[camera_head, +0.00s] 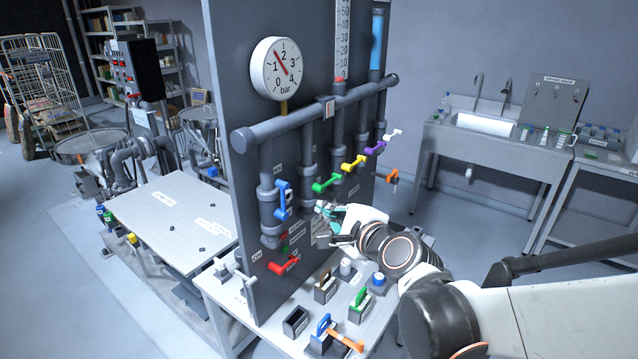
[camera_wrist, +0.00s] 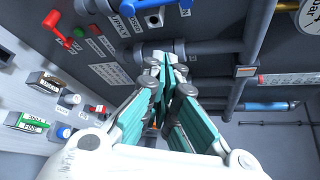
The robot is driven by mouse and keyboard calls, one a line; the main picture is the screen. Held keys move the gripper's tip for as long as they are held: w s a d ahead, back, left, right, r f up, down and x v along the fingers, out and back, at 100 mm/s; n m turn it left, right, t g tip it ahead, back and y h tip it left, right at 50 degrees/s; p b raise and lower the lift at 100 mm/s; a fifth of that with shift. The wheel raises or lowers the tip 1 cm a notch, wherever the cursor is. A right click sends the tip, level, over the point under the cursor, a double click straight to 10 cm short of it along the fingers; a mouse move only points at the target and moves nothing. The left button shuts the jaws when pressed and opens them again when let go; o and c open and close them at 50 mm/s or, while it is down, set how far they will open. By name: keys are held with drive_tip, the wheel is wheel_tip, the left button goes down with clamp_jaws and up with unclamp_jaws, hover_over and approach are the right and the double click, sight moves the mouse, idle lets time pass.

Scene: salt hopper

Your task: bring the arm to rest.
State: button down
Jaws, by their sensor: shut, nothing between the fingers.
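My arm reaches in from the right of the head view toward the dark upright panel (camera_head: 232,140). My gripper (camera_head: 324,222) is in front of the panel's lower part, below the row of coloured valve handles and above the table. In the wrist view my gripper (camera_wrist: 168,62) has its teal fingers together at the tips, with nothing between them. The fingertips point at the panel and pipes. I cannot tell how far they are from the panel.
The panel carries a gauge (camera_head: 280,69), pipes, a blue handle (camera_head: 283,199), a green handle (camera_head: 326,183) and a red handle (camera_head: 284,265). The table (camera_head: 262,338) below holds small labelled blocks near my arm. A sink bench (camera_head: 480,150) stands at the back right.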

drive_tip(key=s+d+f+n+g+h+b, duration=0.3)
drive_tip(key=s+d+f+n+b, duration=0.3)
drive_tip(key=s, duration=0.5)
drive_tip(key=s+d+f+n+g+h+b, duration=0.3)
drive_tip(key=s+d+f+n+b, duration=0.2)
drive_tip(key=s+d+f+n, duration=0.4)
drive_tip(key=s+f+n, duration=0.1)
drive_tip(key=s+n, duration=0.1)
drive_tip(key=n, duration=0.1)
drive_tip(key=shift+d+f+g+b, duration=0.15)
drive_tip(key=shift+f+g+b, duration=0.05)
drive_tip(key=shift+g+b, duration=0.2)
